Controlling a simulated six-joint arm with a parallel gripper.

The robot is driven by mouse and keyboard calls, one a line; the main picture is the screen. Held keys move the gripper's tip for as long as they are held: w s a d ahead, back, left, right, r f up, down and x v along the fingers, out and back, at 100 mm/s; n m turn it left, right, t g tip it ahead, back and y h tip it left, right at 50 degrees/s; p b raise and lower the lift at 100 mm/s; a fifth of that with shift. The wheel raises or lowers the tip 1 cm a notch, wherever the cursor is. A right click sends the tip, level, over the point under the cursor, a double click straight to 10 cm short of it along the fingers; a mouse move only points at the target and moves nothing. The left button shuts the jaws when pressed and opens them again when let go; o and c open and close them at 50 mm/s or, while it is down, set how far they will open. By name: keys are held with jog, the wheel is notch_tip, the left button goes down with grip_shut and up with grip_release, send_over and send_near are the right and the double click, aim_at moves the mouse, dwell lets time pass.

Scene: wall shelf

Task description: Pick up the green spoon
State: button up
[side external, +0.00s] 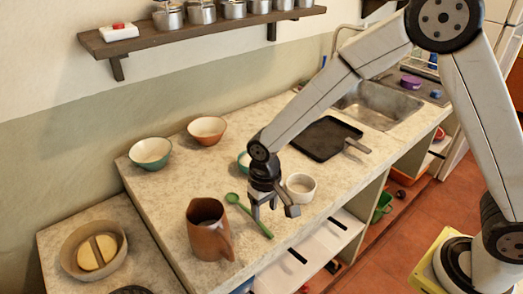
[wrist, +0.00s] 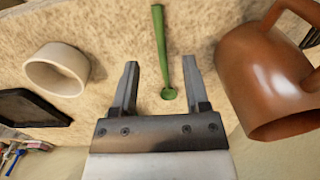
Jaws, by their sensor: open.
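The green spoon (side external: 248,212) lies on the stone counter between the brown jug and my gripper in the side view. In the wrist view the green spoon (wrist: 161,48) lies lengthwise between my two fingers, with its small round end nearest the gripper. My gripper (side external: 272,210) is open and points down at the counter beside the spoon. In the wrist view my gripper (wrist: 160,75) has its fingers apart, one on each side of the spoon, with nothing held. I cannot tell the exact height of the fingertips over the counter.
A brown jug (side external: 208,230) stands close left of the spoon. A white cup (side external: 301,188) stands right of my gripper. A dark tray (side external: 326,138), a green bowl (side external: 151,152) and an orange bowl (side external: 207,130) are farther back. The counter's front edge is close.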

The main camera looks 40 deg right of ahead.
aim_at(265, 228)
jog(key=shift+f, duration=0.75)
jog(key=shift+s+f, duration=0.1)
jog(key=shift+f, duration=2.5)
grip_shut()
